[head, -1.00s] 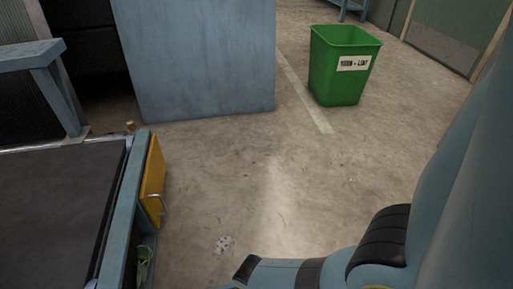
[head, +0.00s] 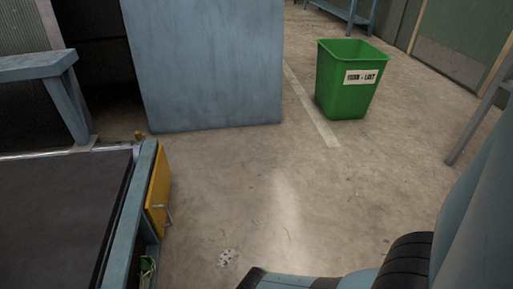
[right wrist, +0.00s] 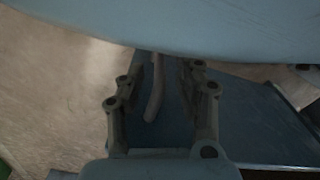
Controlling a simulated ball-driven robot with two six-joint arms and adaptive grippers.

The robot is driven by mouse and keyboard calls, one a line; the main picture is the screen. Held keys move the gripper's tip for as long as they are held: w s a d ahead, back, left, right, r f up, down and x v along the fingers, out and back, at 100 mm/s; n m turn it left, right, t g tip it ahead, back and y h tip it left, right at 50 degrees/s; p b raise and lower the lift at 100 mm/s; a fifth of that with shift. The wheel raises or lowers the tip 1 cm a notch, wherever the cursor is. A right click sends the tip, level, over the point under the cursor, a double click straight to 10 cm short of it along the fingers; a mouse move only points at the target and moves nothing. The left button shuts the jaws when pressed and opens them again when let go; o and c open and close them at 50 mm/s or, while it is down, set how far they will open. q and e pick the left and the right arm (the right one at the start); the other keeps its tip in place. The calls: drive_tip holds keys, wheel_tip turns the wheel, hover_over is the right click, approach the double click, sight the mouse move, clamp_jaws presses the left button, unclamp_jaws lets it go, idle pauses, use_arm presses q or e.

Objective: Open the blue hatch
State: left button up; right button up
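A large upright blue panel (head: 205,65) stands at the upper left in the head view. No handle shows on it, and I cannot tell whether it is the blue hatch. My right gripper (right wrist: 161,68) is open in the right wrist view, its two fingers apart. I cannot tell whether the fingers touch the bar. My right gripper is outside the head view. My left gripper is not in view.
A belt table (head: 55,215) with a blue frame is at the left. A yellow panel (head: 158,190) with a metal handle is on its side. A labelled green bin (head: 345,95) stands at the upper right.

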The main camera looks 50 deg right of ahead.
wheel_tip(320, 180, up, 11)
drive_tip(key=shift+a+r, duration=0.1)
idle(0.4)
idle(0.4)
